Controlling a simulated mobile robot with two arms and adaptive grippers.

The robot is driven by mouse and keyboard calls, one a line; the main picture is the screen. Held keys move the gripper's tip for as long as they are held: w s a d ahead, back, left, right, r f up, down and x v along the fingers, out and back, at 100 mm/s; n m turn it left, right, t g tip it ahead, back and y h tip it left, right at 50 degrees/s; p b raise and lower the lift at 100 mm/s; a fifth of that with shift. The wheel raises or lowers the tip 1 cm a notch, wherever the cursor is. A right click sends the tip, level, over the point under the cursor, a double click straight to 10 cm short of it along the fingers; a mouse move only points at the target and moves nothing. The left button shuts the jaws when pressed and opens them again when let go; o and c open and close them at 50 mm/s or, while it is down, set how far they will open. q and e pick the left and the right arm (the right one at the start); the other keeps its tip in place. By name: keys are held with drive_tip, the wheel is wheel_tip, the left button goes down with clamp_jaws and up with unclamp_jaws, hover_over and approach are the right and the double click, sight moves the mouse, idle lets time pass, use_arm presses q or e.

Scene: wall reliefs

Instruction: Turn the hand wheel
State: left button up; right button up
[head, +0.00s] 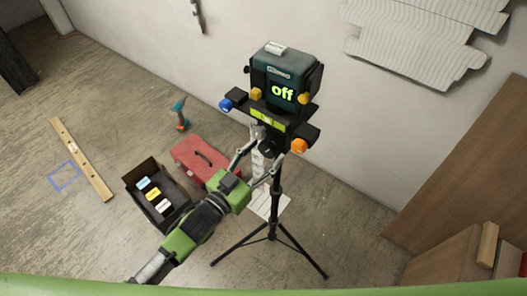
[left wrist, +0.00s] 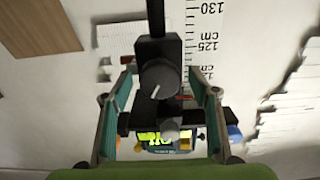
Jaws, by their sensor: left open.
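A dark device (head: 281,82) with a green "off" display stands upright on a black tripod (head: 274,200). A round black knob with a white mark (left wrist: 160,88), which looks like the hand wheel, sits on the tripod's post below the device. In the head view this knob (head: 268,147) is partly hidden by my gripper. My left gripper (head: 261,154) is open. In the left wrist view its fingers (left wrist: 161,78) stand on both sides of the knob, with gaps visible. I cannot tell how deep the fingertips reach. My right gripper is not in view.
Blue (head: 225,105) and orange (head: 299,146) knobs stick out beside the post. A red toolbox (head: 200,150) and a black box (head: 150,178) stand on the floor at the left. A wall is close behind the tripod. A wooden panel (head: 475,165) stands at the right.

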use_arm(q)
drive_tip(key=shift+w+d, duration=0.1)
drive_tip(key=c, duration=1.1)
drive_tip(key=shift+m, duration=0.4)
drive_tip(key=m, duration=0.4)
drive_tip(key=shift+m, duration=0.4)
drive_tip(key=m, duration=0.5)
drive_tip(key=shift+r, duration=0.1)
drive_tip(key=shift+m, duration=0.4)
